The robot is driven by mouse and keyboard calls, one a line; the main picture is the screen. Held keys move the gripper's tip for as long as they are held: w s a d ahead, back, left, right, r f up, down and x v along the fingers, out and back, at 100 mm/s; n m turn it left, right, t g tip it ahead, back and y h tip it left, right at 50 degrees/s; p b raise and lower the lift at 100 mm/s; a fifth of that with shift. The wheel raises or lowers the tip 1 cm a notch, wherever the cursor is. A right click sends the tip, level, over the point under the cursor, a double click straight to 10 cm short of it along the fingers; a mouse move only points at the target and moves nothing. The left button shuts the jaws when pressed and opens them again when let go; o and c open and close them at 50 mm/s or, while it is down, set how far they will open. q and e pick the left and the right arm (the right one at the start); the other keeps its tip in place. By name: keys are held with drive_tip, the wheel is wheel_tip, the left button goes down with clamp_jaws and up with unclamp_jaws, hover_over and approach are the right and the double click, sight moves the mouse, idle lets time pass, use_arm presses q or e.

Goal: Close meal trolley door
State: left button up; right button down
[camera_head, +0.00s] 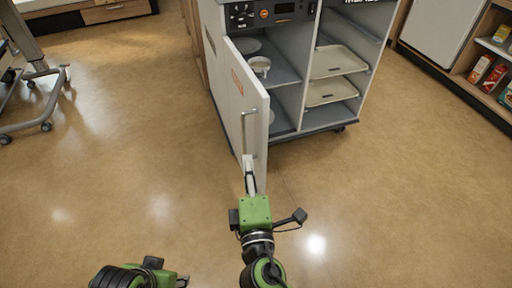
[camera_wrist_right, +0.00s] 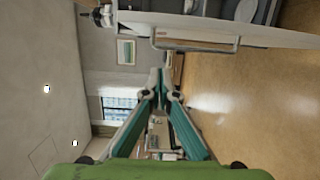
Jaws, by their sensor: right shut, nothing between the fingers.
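The meal trolley (camera_head: 288,100) stands at the upper middle of the head view. Its white door (camera_head: 240,115) is swung wide open on the left side, its free edge towards me. A vertical metal bar handle (camera_head: 243,130) is on the door; the handle also shows in the wrist view (camera_wrist_right: 195,46), above the fingers. My right gripper (camera_head: 248,160) is shut and empty, overlapping the door's lower part near the handle's lower end; whether it touches is unclear. My left gripper (camera_head: 166,279) shows only partly at the bottom edge, its fingers hidden.
Inside the trolley are trays (camera_head: 331,62) on the right shelves and a white cup (camera_head: 260,65) on the left. A wheeled frame (camera_head: 36,110) stands at the left. A shelf with boxes (camera_head: 492,75) is at the right. The floor around the trolley's front is clear.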

sight(259, 132)
drive_tip(key=w+d, duration=0.1)
drive_tip(key=w, duration=0.2)
drive_tip(key=w+d, duration=0.1)
drive_tip(key=w, duration=0.3)
drive_tip(key=w+p, duration=0.1)
drive_tip(key=w, duration=0.3)
drive_tip(key=shift+d, duration=0.4)
